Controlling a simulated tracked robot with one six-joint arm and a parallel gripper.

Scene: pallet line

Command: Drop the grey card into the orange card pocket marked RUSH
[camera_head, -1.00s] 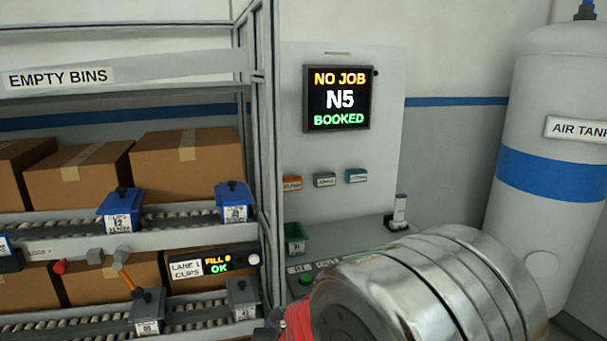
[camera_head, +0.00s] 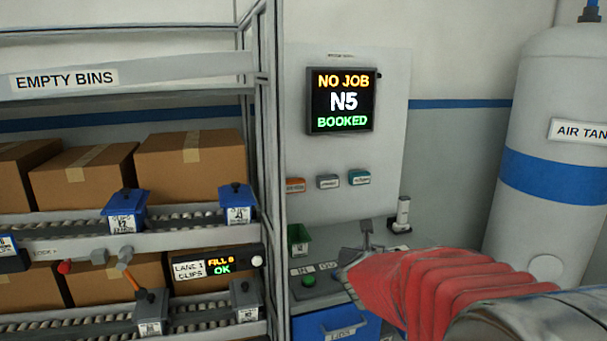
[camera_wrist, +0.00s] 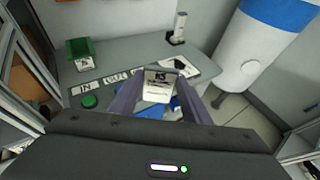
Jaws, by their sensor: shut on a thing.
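The orange card pocket (camera_head: 295,185) is at the left of three small pockets on the grey wall panel, below the screen. Its marking is too small to read. A grey pocket (camera_head: 328,181) and a teal pocket (camera_head: 359,177) are to its right. My gripper (camera_head: 364,244) is below and right of the pockets, above the bench. In the wrist view my gripper (camera_wrist: 158,98) is shut on the grey card (camera_wrist: 158,86), which has a white printed face. The card stands between both fingers, apart from the pocket. My red-sleeved arm reaches in from the right.
The screen (camera_head: 341,100) reads NO JOB, N5, BOOKED. The grey bench (camera_wrist: 125,53) carries a green bin (camera_wrist: 80,48), a green button (camera_wrist: 90,101) and a small upright device (camera_wrist: 179,28). A rack post (camera_head: 272,150) stands left; the air tank (camera_head: 553,140) stands right.

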